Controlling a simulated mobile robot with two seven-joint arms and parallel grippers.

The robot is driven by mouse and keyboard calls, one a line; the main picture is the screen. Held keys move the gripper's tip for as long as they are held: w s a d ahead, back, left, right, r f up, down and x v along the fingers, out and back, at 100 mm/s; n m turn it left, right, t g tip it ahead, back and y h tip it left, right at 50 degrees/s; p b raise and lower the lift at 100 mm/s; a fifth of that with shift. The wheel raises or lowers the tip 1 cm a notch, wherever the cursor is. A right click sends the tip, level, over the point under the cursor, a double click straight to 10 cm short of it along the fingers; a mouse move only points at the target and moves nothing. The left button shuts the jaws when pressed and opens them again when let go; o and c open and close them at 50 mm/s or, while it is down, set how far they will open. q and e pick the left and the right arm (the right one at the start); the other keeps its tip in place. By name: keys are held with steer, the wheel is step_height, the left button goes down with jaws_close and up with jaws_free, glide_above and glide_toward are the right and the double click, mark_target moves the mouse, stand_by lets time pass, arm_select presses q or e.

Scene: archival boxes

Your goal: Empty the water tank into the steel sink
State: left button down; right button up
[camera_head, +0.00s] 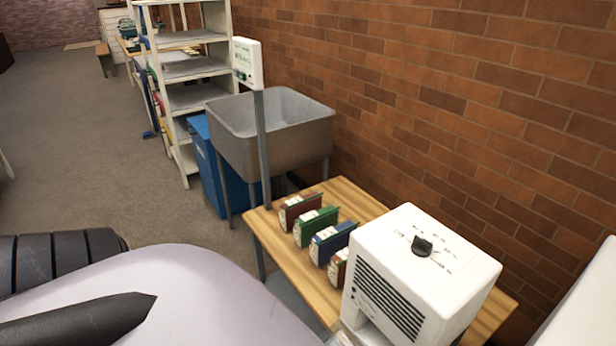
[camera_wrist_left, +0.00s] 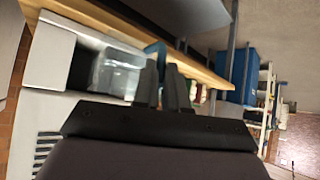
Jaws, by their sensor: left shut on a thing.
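A white dehumidifier (camera_head: 420,270) with a dark dial on top and a slatted grille stands on the wooden table (camera_head: 350,195). In the left wrist view, the clear water tank (camera_wrist_left: 118,76) shows at the dehumidifier's opening, with a dark blue-teal part near my fingers. My left gripper (camera_wrist_left: 166,88) is shut on the tank at its outer side; the exact grip is hard to see. Whether there is water inside cannot be told. The steel sink (camera_head: 290,135) stands on legs beyond the table, by the brick wall. My right gripper is in neither view.
Several colored boxed items (camera_head: 318,225) stand in a row on the table between dehumidifier and sink. A white panel on a post (camera_head: 246,62) rises in front of the sink. A blue bin (camera_head: 208,165) and a cream shelf rack (camera_head: 190,90) stand beyond. Floor at left is clear.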

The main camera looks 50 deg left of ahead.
arm_select(q)
steer(key=s, duration=0.1)
steer(key=s+f, duration=0.1)
steer(key=shift+s+f+m+g, duration=0.1)
steer(key=shift+s+m+g, duration=0.2)
steer(key=shift+s+m, duration=0.1)
steer(key=r+p, duration=0.2)
steer(key=r, duration=0.1)
steer(key=r+p, duration=0.1)
steer(key=r, duration=0.1)
steer(key=shift+w+d+p, duration=0.15)
steer(key=shift+w+p, duration=0.1)
steer(key=shift+p, duration=0.05)
steer(key=shift+w+r, duration=0.1)
